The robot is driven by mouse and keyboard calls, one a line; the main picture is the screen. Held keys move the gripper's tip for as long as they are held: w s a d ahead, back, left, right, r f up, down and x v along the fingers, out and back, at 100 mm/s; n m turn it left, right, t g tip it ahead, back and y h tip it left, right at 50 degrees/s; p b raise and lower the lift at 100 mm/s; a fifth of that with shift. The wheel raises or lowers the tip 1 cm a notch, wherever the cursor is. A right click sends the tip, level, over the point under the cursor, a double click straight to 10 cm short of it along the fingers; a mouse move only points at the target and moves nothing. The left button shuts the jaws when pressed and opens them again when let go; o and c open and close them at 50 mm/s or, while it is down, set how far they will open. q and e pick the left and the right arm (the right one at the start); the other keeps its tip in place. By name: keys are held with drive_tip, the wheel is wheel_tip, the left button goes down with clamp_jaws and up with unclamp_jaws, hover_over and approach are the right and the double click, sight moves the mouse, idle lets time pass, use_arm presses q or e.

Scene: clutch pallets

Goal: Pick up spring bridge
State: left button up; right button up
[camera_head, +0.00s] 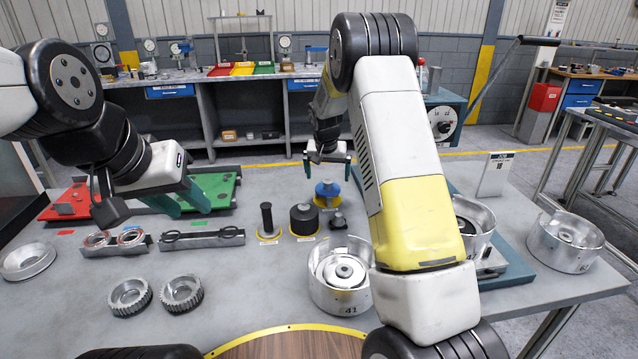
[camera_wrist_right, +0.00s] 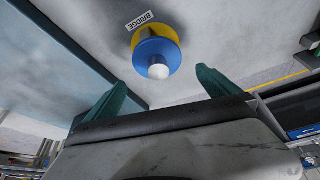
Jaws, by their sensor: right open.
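The spring bridge (camera_head: 327,188) is a blue disc with a pale knob, standing on a yellow round base on the grey table. In the right wrist view the spring bridge (camera_wrist_right: 155,53) sits beside a label reading BRIDGE. My right gripper (camera_head: 328,167) is open and empty, just above the spring bridge, with its teal fingers apart. In the wrist view the spring bridge lies beyond the gap between the fingertips (camera_wrist_right: 162,82), not touched by them. My left gripper (camera_head: 182,203) is open and empty over the left of the table, near the green and red plates.
A black cylinder tool (camera_head: 303,218) and a black-handled tool (camera_head: 267,220) stand just left of the spring bridge. A small dark block (camera_head: 338,221) is in front of it. Silver drums (camera_head: 340,283) and gears (camera_head: 182,294) lie nearer. My right arm hides part of the table's right side.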

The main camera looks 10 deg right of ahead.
sight(328, 181)
drive_tip(key=x, duration=0.3)
drive_tip(key=shift+s+f, duration=0.15)
drive_tip(key=shift+f, duration=0.35)
drive_tip(key=shift+r, duration=0.1)
drive_tip(key=c, duration=1.8)
